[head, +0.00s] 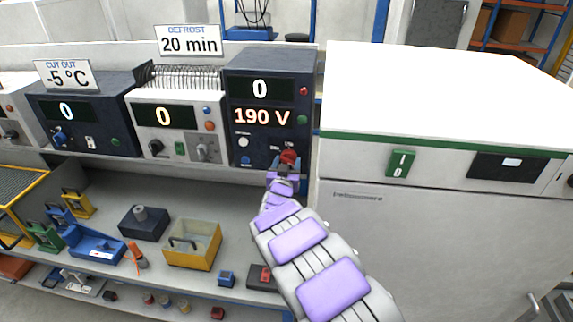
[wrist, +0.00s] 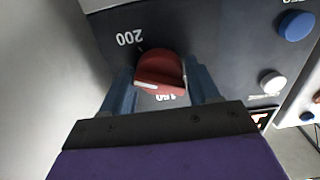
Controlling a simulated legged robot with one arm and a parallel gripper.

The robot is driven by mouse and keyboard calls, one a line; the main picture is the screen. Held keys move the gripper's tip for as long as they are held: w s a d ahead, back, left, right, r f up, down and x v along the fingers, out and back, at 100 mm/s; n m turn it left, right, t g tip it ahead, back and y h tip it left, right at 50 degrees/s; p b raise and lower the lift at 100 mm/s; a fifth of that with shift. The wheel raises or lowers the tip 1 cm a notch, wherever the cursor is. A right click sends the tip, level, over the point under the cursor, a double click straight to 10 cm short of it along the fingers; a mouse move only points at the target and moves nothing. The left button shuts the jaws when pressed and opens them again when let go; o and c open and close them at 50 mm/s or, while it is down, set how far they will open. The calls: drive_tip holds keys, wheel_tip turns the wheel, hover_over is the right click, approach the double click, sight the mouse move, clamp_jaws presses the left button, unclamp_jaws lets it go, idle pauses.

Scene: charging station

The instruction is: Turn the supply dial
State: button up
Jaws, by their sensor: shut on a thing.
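The supply dial is a red knob (head: 289,157) at the lower right of the dark supply unit (head: 262,135). The unit's displays read 0 and 190 V. In the wrist view the red dial (wrist: 160,72) has a pale pointer mark on its left side, with 200 and a partly hidden 160 printed on the panel around it. My gripper (head: 284,172) reaches the panel front. In the wrist view its two blue fingers (wrist: 160,85) stand on either side of the dial and are shut on it.
A white meter unit (head: 172,120) and another dark unit (head: 80,118) stand to the left. A large white cabinet (head: 420,240) with a green switch stands close on the right. A lower shelf holds a yellow box (head: 192,255) and small parts.

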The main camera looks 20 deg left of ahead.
drive_tip(key=c, duration=0.4)
drive_tip(key=shift+m, duration=0.3)
drive_tip(key=o, duration=1)
drive_tip(key=shift+s, duration=0.1)
drive_tip(key=v, duration=1.7)
drive_tip(key=shift+s+a+f, duration=0.1)
drive_tip(key=shift+f, duration=0.05)
